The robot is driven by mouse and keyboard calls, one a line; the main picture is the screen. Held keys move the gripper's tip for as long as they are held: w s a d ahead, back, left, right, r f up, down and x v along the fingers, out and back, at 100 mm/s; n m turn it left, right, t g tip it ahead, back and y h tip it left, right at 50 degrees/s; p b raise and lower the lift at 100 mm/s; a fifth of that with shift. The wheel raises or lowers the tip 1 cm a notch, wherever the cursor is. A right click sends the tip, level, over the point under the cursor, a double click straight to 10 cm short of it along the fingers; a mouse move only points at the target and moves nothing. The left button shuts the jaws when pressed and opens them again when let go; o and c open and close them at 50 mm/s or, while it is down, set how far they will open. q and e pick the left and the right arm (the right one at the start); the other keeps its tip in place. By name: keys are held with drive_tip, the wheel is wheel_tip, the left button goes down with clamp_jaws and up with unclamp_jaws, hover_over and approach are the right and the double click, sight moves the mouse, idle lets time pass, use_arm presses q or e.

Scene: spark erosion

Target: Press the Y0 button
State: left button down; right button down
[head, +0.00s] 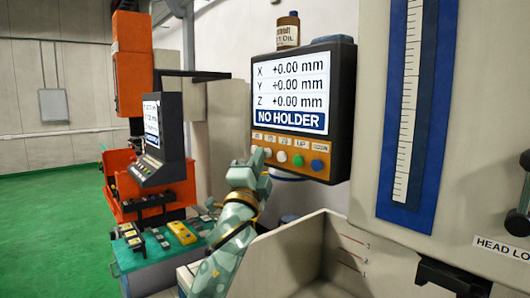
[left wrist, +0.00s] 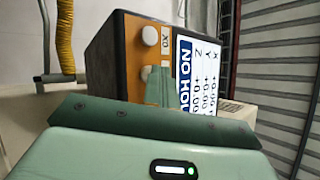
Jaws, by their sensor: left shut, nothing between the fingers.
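The control display (head: 303,118) shows X, Y and Z at +0.00 mm and "NO HOLDER". An orange strip under its screen carries labelled buttons. The Y0 button (head: 267,152) is a pale round knob, second from the left. My left gripper (head: 259,158) is shut and empty, its fingertips raised to the left end of the button row. In the left wrist view the fingertips (left wrist: 160,85) overlap a pale button, probably Y0 (left wrist: 146,72), beside the X0 button (left wrist: 150,35). I cannot tell whether they touch it. My right gripper is out of view.
A brown oil bottle (head: 288,30) stands on the display. A bench (head: 165,246) with small parts and an orange machine (head: 132,65) are at left.

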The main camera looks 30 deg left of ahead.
use_arm(q)
drive_tip(key=shift+s, duration=0.1)
drive_tip(key=s+a+p, duration=0.2)
drive_tip(key=s, duration=0.3)
drive_tip(key=shift+s+a+p, duration=0.15)
drive_tip(key=shift+s+p, duration=0.15)
idle(0.8)
